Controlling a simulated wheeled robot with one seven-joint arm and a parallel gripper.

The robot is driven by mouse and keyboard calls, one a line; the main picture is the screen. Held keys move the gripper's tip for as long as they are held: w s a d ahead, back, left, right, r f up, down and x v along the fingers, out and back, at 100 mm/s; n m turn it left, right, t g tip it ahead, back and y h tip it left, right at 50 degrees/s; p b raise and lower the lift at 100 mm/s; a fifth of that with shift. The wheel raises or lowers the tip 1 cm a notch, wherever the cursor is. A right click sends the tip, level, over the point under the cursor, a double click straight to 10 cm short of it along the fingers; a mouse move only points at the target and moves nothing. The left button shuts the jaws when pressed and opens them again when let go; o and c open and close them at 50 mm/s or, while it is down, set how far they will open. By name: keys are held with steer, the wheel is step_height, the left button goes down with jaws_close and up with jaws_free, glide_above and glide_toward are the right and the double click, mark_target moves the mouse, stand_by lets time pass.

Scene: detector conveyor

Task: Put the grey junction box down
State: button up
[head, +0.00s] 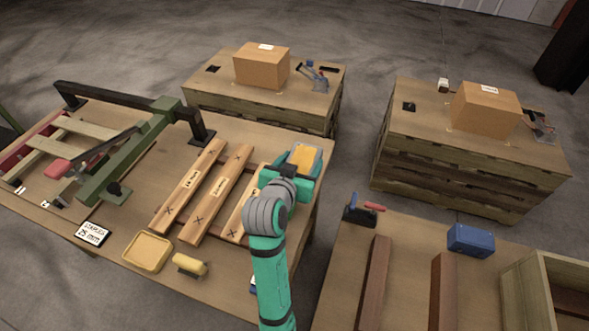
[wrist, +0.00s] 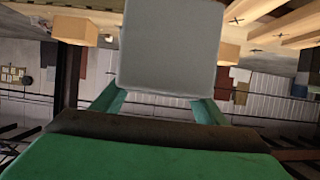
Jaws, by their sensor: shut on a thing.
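The grey junction box (wrist: 172,45) fills the upper middle of the wrist view as a plain pale face. It sits between the two teal fingers of my gripper (wrist: 160,108), which is shut on it. In the head view my gripper (head: 290,178) is over the right end of the left worktable (head: 222,270), beyond the wooden planks. I cannot pick out the box there; the arm and gripper seem to hide it. Whether the box touches the table cannot be told.
A grey pad with an orange-yellow top (head: 304,158) shows just beyond my gripper. Marked planks (head: 217,193) lie to its left. A tan tray (head: 147,251) and yellow roll (head: 190,265) lie nearer. A blue box (head: 471,240) is on the right table. Cardboard boxes (head: 262,65) stand behind.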

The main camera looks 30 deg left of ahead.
mark_target(304, 154)
steer(key=x, duration=0.5)
steer(key=shift+a, duration=0.4)
steer(key=shift+w+a+f, duration=0.35)
steer(key=shift+w+f, duration=0.45)
steer(key=shift+f, duration=0.7)
steer(key=shift+w+a+f, duration=0.35)
steer(key=shift+w+f, duration=0.45)
steer(key=shift+f, duration=0.65)
steer(key=shift+w+a+f, duration=0.35)
steer(key=shift+w+f, duration=0.45)
steer(key=shift+f, duration=0.7)
steer(key=shift+f, duration=0.1)
steer(key=o, duration=1.6)
steer(key=shift+f, duration=0.25)
steer(key=o, duration=0.5)
steer(key=shift+c, duration=0.2)
steer(key=shift+r, duration=0.15)
